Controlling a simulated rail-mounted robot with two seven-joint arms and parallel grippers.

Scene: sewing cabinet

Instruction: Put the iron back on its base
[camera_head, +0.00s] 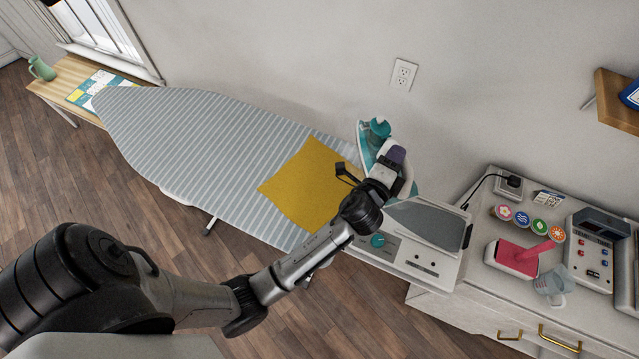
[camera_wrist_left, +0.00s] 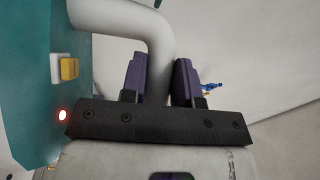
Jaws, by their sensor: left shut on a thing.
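The iron (camera_head: 367,147) is teal and white and is held upright above the right end of the ironing board, in the head view. My left gripper (camera_head: 392,160) is shut on its handle. In the left wrist view the white handle (camera_wrist_left: 160,50) passes between the purple fingers of my left gripper (camera_wrist_left: 162,80), and the teal body (camera_wrist_left: 30,90) with a lit red light is at the left. The base (camera_head: 410,240) is a white unit with a grey sloped plate and a teal knob, to the right of and below the iron, apart from it. My right gripper is not in view.
A yellow cloth (camera_head: 305,188) lies on the striped ironing board (camera_head: 190,130). A white cabinet (camera_head: 480,300) at the right bears a pink-red device (camera_head: 515,258), a clear cup (camera_head: 553,285) and a grey control box (camera_head: 590,255). A wall shelf (camera_head: 615,100) juts out at upper right.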

